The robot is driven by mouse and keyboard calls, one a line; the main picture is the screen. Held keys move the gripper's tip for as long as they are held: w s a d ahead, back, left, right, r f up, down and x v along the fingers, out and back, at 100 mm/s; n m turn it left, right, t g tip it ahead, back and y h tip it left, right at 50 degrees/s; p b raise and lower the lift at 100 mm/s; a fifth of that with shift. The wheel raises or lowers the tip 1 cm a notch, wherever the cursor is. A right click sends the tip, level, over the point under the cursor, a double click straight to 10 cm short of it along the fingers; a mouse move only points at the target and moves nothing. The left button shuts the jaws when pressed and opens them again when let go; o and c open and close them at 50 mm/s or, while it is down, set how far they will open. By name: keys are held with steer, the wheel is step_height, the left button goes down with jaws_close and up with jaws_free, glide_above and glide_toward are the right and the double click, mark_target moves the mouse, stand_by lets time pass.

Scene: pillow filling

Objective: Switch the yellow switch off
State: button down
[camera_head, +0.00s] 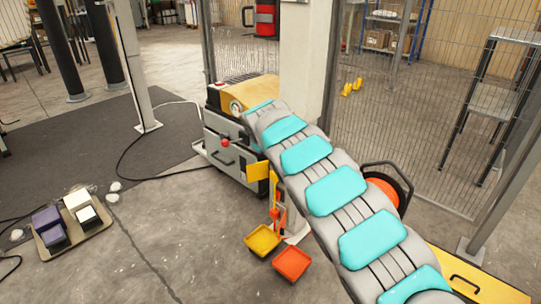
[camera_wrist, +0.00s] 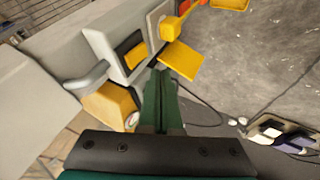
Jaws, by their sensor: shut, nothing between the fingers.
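A yellow plate (camera_wrist: 181,60) sticks out from the side of the grey machine in the wrist view. It also shows in the head view (camera_head: 257,171), beside my arm. Next to it, a yellow part (camera_wrist: 135,58) sits in a dark recess of a pale panel. I cannot tell which of these is the switch, or its setting. My gripper (camera_wrist: 160,76) has its dark green fingers shut and empty, with the tips close to the plate's lower edge. I cannot tell if they touch. In the head view my arm hides the gripper.
The grey machine (camera_head: 232,150) has a red button (camera_head: 225,143) and a gauge (camera_head: 235,106). A yellow tray (camera_head: 262,240) and an orange tray (camera_head: 292,263) stand low in front. Left, a floor tray (camera_head: 85,243) holds boxes. Cables cross the floor; wire fencing (camera_head: 400,130) stands behind.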

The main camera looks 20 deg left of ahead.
steer(key=v, duration=0.7)
steer(key=shift+r, duration=0.2)
steer(key=shift+r, duration=0.1)
